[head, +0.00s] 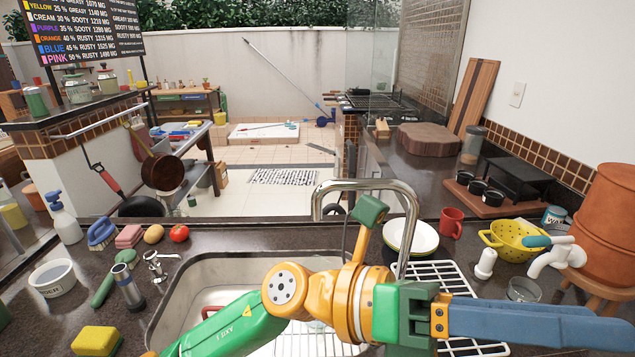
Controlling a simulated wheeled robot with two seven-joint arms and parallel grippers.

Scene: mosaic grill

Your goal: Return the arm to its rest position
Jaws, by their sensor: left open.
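My left arm (300,292), green and orange, comes in from the bottom left and reaches across the front of the sink. My left gripper (600,328) has long blue fingers that point right, towards the right edge of the head view. It is open, and I see nothing held in it. The fingers pass in front of the counter at the lower right, and their tips are at or past the picture edge. My right gripper is not in view.
The sink (190,285) and its tall faucet (415,205) lie behind the arm. A white rack (450,275), yellow colander (513,238), red mug (451,222) and terracotta dispenser (608,220) with white tap stand right. A soap dispenser (128,287) and yellow sponge (96,340) are left.

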